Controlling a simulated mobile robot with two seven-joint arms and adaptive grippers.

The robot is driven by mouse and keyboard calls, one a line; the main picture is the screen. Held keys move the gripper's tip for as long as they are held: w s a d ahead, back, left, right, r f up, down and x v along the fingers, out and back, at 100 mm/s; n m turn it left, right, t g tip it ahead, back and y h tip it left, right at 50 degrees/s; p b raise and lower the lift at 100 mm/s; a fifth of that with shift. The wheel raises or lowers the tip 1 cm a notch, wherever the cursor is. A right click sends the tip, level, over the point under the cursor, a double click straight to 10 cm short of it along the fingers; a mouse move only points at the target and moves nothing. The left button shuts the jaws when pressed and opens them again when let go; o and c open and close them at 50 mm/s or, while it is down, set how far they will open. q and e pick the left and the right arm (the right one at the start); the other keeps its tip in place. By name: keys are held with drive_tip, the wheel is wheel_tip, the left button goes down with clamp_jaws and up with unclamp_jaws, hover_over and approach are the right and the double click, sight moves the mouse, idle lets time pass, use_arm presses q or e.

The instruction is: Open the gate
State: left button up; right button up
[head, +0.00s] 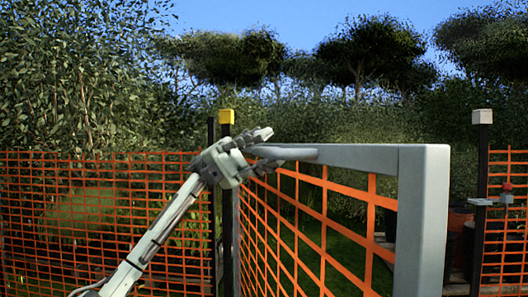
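The gate (425,215) has a grey frame and an orange mesh panel. It stands ajar, swung towards me from the yellow-capped post (227,117) on the left. Its free end is near me at the right, apart from the white-capped post (482,117). My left gripper (291,143) is at the hinge-side part of the top rail, with its fingers spread and nothing visibly held between them. One finger lies along the rail; whether it touches cannot be told. My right gripper is out of view.
An orange mesh fence (75,225) runs off to the left, and another fence panel (508,165) is at the far right. A latch fitting with a red knob (507,188) sits by the right post. Grass, pots and trees lie beyond.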

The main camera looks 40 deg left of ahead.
use_arm(q)
drive_tip(key=shift+o, duration=0.3)
drive_tip(key=shift+d+f, duration=0.1)
drive_tip(key=v, duration=1.2)
